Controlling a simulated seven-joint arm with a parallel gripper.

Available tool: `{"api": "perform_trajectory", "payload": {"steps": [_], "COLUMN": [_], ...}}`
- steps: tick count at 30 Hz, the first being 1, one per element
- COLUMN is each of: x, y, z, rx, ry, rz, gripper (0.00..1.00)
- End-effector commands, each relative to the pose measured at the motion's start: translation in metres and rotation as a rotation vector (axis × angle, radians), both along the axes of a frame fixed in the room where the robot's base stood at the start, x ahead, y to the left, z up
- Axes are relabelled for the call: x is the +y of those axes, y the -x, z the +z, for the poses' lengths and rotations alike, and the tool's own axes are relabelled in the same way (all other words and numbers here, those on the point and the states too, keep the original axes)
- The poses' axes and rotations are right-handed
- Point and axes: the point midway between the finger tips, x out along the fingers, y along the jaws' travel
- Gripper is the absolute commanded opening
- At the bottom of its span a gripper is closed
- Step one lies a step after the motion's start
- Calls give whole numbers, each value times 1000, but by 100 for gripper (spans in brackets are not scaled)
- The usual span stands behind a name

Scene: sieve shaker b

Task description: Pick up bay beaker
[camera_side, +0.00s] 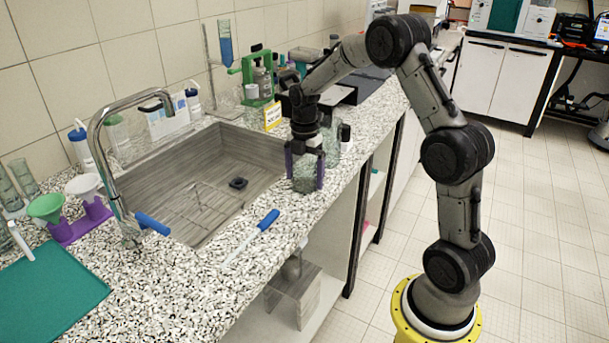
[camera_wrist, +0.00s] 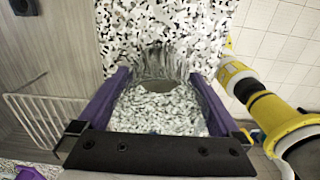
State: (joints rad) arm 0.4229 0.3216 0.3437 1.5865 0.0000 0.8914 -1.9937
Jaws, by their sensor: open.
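A clear glass beaker (camera_side: 304,176) stands on the speckled counter near its front edge, to the right of the sink. My gripper (camera_side: 305,183) points down over it, with one purple finger on each side of the glass. In the wrist view the beaker (camera_wrist: 168,64) shows as a see-through shape between the purple fingers of my gripper (camera_wrist: 160,78). The jaws are open around it. I cannot tell whether either finger touches the glass. The speckled counter shows through the beaker, so its outline is faint.
The sink (camera_side: 215,180) with a wire rack lies left of the beaker. A dark bottle (camera_side: 345,136) and more glassware stand close behind my gripper. A yellow sign (camera_side: 272,116) and green stand (camera_side: 258,78) are farther back. A blue-handled brush (camera_side: 268,220) lies in front.

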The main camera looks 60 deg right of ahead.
Motion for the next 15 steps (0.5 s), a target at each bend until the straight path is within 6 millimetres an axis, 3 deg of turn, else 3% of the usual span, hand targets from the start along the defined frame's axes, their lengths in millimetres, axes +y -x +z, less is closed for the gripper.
{"api": "perform_trajectory", "payload": {"steps": [8, 15], "x": [0, 0], "y": [0, 0], "z": [-4, -3], "rx": [-2, -1], "ry": [1, 1], "rz": [0, 0], "gripper": [100, 59]}}
